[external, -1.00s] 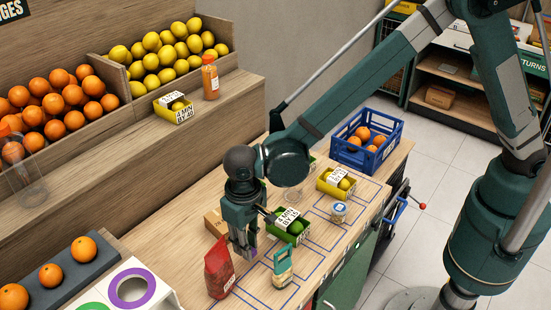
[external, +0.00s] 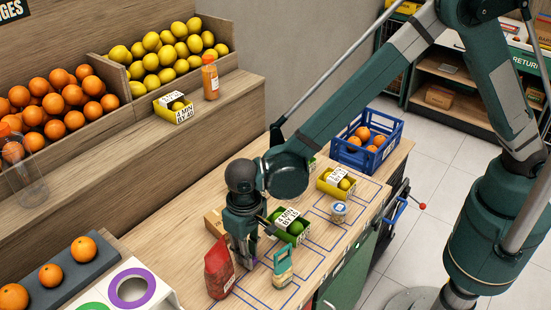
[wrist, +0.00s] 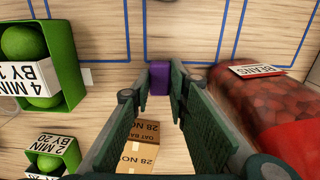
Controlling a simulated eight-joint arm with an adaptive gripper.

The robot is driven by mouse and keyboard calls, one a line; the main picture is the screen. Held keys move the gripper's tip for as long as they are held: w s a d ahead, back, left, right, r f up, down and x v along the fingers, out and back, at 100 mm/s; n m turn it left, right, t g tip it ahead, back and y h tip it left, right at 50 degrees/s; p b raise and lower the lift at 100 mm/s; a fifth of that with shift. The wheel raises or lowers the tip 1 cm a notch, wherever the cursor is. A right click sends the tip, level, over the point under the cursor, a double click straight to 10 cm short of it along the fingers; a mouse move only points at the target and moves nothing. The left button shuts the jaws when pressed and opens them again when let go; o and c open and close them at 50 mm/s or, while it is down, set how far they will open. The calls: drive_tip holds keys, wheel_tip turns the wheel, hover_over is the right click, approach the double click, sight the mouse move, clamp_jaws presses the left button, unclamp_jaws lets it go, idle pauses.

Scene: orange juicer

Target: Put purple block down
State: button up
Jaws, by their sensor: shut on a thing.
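My gripper (external: 245,252) points down over the wooden counter (external: 150,245), between the red bag and the green box. In the wrist view, a small purple block (wrist: 159,77) sits between the fingertips of my gripper (wrist: 159,90), which are closed on its sides. Blue outline lines on the counter show just beyond the block. The block is low over the counter; I cannot tell whether it touches the wood.
The red beans bag (wrist: 268,105) stands close right of the fingers. A green lime box (wrist: 45,55) is left, and a cardboard box (wrist: 138,148) lies below the fingers. A small cream-and-green pack (external: 283,268) and a can (external: 339,212) stand nearby on the counter.

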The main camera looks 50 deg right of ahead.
drive_tip(key=shift+f, duration=0.15)
drive_tip(key=o, duration=0.7)
drive_tip(key=shift+r, duration=0.2)
wheel_tip(320, 180, up, 12)
drive_tip(key=shift+p, duration=0.3)
idle(0.8)
drive_tip(key=shift+d, duration=0.1)
